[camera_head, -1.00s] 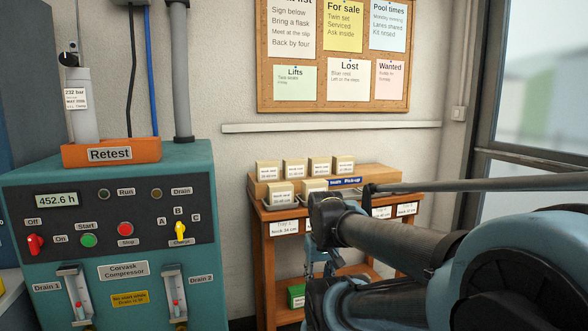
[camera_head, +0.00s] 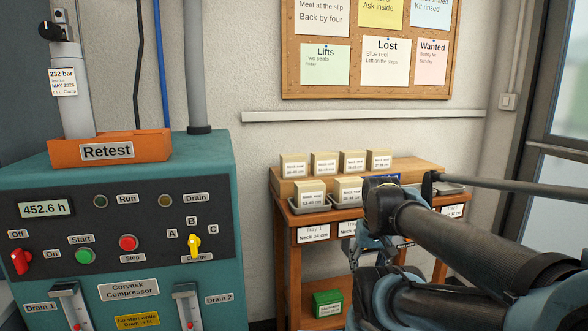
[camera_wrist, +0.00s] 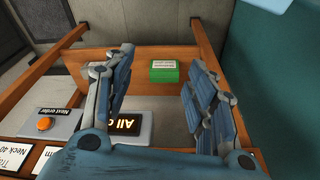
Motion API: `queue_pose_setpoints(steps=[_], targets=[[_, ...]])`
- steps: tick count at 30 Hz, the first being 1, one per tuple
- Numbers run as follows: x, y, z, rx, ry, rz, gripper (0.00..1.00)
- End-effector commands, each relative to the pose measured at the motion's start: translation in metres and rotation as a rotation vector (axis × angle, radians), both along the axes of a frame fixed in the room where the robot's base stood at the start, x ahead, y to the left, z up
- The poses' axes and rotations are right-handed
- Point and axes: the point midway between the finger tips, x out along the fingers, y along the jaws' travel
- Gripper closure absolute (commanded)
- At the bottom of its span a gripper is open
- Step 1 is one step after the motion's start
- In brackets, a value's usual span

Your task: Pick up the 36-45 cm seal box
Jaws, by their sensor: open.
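Several small cream seal boxes stand on the wooden stand in the head view. A back row sits on the raised ledge, including a leftmost box (camera_head: 293,166) and a rightmost box (camera_head: 379,160). Two more, a left front box (camera_head: 309,193) and a right front box (camera_head: 346,190), sit in trays in front. Their size print is too small to tell surely which is 36-45 cm. My gripper (camera_head: 362,245) is in front of the stand, below the tabletop boxes. In the wrist view its fingers (camera_wrist: 160,62) are apart with nothing between them.
A green box (camera_head: 327,303) lies on the lower shelf and shows in the wrist view (camera_wrist: 164,71). The wrist view also shows a button unit (camera_wrist: 48,124) and a lit sign (camera_wrist: 128,126). The teal compressor (camera_head: 115,260) stands left. My arm hides the stand's right side.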

Motion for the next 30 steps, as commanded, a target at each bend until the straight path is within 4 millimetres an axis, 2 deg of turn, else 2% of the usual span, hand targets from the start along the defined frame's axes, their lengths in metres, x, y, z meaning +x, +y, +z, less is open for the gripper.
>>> queue_pose_setpoints(steps=[4,8,12,18,23,30], targets=[[0.014,0.005,0.026,0.032,0.012,-0.059,0.35],[0.040,0.015,0.069,0.084,0.040,-0.165,0.35],[0.074,0.029,0.119,0.145,0.079,-0.303,0.35],[0.123,0.050,0.183,0.221,0.143,-0.491,0.35],[0.160,0.066,0.227,0.268,0.198,-0.631,0.35],[0.223,0.094,0.291,0.328,0.297,-0.855,0.35]])
